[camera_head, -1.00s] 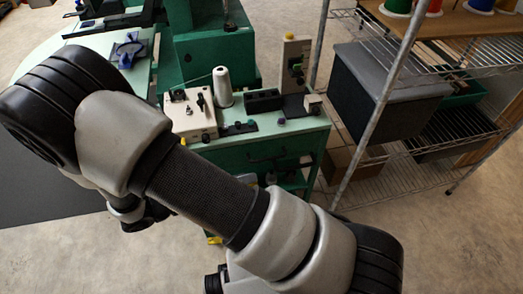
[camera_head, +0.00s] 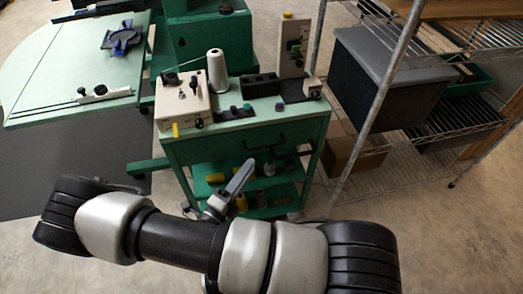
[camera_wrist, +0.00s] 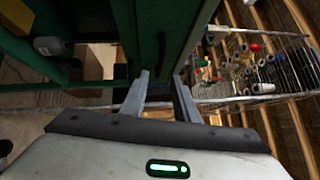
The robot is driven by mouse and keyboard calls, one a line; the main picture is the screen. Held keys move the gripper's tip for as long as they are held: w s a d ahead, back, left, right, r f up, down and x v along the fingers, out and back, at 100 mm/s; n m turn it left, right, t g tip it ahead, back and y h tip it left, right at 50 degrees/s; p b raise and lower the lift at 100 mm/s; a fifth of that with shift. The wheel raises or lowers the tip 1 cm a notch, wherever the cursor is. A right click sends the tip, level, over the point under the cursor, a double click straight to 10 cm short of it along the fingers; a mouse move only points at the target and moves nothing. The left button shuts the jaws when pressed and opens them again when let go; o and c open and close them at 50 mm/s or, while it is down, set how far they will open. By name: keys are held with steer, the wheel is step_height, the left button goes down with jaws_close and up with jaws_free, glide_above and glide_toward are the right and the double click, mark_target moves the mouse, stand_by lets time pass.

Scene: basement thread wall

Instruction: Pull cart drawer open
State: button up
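The green cart (camera_head: 225,153) stands in the middle of the head view, with its drawer front (camera_head: 230,150) under the top. A dark bar handle (camera_head: 266,146) is on that front, and the drawer looks shut. My gripper (camera_head: 246,170) is in front of the cart, below and left of the handle in the picture. In the wrist view my gripper (camera_wrist: 158,75) is open and empty, its two grey fingers apart and pointing at the green drawer front (camera_wrist: 190,25). The dark handle (camera_wrist: 160,48) shows just beyond the gap between the fingertips. I see no contact.
On the cart top are a cream box (camera_head: 183,103), a white thread cone (camera_head: 216,72) and a black block (camera_head: 260,85). Open shelves below hold small items. A wire rack (camera_head: 372,130) stands close on the right. A pale green table (camera_head: 60,85) is at left.

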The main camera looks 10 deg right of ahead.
steer(key=x, duration=0.8)
steer(key=shift+d+b, duration=0.2)
steer(key=shift+b, duration=0.1)
steer(key=shift+w, duration=0.1)
jaws_close()
